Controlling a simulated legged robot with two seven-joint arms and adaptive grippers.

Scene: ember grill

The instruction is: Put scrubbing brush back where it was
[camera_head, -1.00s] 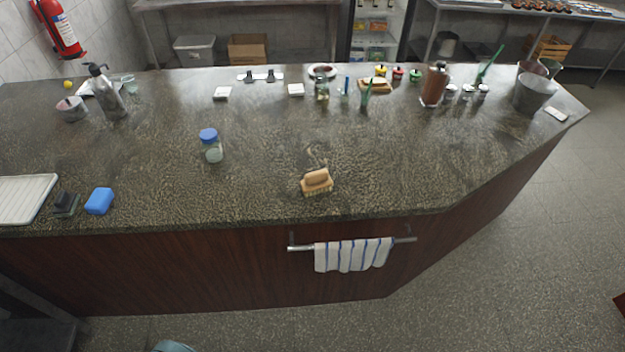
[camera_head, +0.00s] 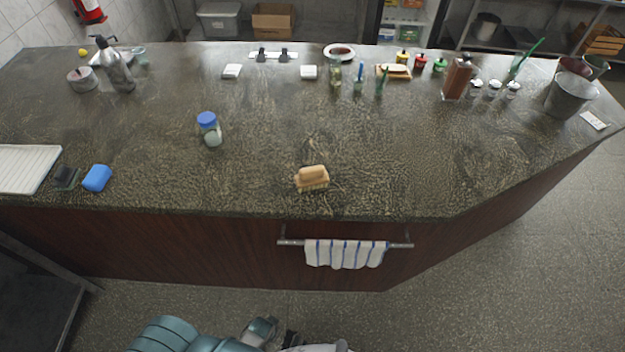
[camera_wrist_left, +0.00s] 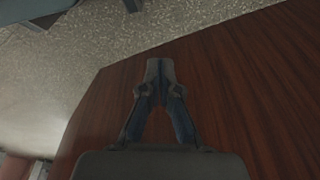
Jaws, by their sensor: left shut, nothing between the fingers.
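The scrubbing brush (camera_head: 312,178) has a tan wooden body and pale bristles. It rests on the dark stone counter (camera_head: 260,190) near the front edge, above the towel rail, in the head view. No gripper touches it. My left gripper (camera_wrist_left: 158,72) shows in the left wrist view, shut and empty, in front of the wooden counter front (camera_wrist_left: 225,85). In the head view only part of my arm shows at the bottom edge, below the counter. My right gripper is not in view.
A blue sponge (camera_head: 97,178), a dark scrubber (camera_head: 67,178) and a white drying tray (camera_head: 25,168) lie at the left. A striped towel (camera_head: 345,254) hangs below the edge. The counter around the brush is clear.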

